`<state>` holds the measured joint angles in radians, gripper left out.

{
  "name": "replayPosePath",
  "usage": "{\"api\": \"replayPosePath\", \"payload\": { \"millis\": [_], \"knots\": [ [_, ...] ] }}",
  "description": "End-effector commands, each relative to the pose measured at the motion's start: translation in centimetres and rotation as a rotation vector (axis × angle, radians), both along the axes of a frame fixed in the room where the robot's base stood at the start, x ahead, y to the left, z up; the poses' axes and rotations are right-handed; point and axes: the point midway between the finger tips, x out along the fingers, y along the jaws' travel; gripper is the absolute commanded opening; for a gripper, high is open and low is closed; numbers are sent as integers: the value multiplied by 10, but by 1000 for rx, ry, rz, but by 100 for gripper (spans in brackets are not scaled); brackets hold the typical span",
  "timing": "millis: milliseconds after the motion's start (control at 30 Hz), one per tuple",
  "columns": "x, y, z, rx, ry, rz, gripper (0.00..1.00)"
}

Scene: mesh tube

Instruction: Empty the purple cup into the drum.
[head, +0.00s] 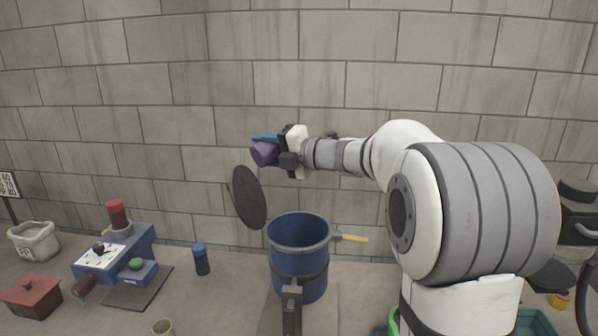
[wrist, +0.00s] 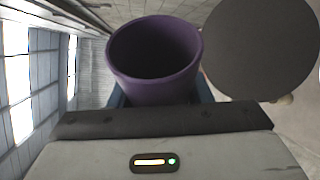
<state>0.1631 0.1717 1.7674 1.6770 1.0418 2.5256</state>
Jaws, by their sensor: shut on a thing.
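The purple cup (head: 264,153) is held by my gripper (head: 272,145) above the drum in the head view. The gripper is shut on the cup, which is tilted with its mouth toward the lower left. In the wrist view the purple cup (wrist: 155,55) shows its open mouth; its inside is dark and I cannot tell what it holds. The blue drum (head: 298,258) stands on the floor below, open at the top, with a dark band around it. A round dark lid (head: 249,197) stands raised at the drum's left; it also shows in the wrist view (wrist: 260,45).
A yellow handle (head: 350,238) sticks out at the drum's right rim. A block wall (head: 220,80) is behind.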

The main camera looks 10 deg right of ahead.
Motion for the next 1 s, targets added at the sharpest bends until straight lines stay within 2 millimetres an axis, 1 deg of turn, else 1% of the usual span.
{"api": "replayPosePath", "payload": {
  "millis": [433, 1000],
  "knots": [
    [5, -10, 6, 82, 45, -1, 21],
    [8, -14, 17, 246, 134, -1, 21]
  ]
}}
